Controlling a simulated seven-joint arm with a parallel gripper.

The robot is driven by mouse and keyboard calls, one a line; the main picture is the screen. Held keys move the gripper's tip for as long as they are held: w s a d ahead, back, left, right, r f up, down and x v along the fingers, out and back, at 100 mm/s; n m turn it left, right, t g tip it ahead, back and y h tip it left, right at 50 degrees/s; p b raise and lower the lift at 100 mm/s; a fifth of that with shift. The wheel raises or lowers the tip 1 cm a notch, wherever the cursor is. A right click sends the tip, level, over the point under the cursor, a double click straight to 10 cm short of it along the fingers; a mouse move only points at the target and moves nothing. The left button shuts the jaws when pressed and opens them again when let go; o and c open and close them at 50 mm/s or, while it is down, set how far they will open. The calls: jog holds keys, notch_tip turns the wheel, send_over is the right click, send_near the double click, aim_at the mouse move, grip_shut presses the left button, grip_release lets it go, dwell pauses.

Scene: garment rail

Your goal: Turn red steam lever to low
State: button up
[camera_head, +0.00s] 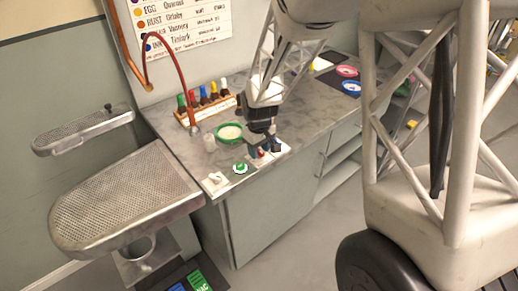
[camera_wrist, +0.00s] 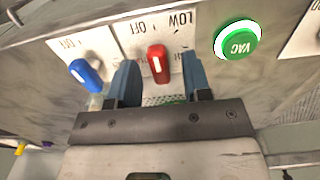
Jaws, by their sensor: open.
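The red steam lever (camera_wrist: 157,58) stands on a pale plate at the counter's front edge, with upside-down OFF and LOW labels behind it. In the wrist view it stands roughly upright, below the gap between the labels; which setting it is at I cannot tell. My gripper (camera_wrist: 158,82) is open, with one blue-grey finger on each side of the lever and visible gaps between. In the head view my gripper (camera_head: 262,141) is low over the counter edge, and only a little of the red lever (camera_head: 261,154) shows beneath it.
A blue lever (camera_wrist: 86,75) stands close left of my fingers, and a green VAC button (camera_wrist: 238,40) to the right. On the counter (camera_head: 305,127) are a green-rimmed bowl (camera_head: 229,132) and a wooden rack of coloured bottles (camera_head: 207,108). A perforated metal board (camera_head: 125,190) lies left.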

jog(key=shift+f, duration=0.1)
jog(key=shift+c, duration=0.3)
grip_shut()
jog(key=shift+m, duration=0.4)
jog(key=m, duration=0.4)
jog(key=shift+m, duration=2)
jog(key=shift+o, duration=0.3)
grip_release()
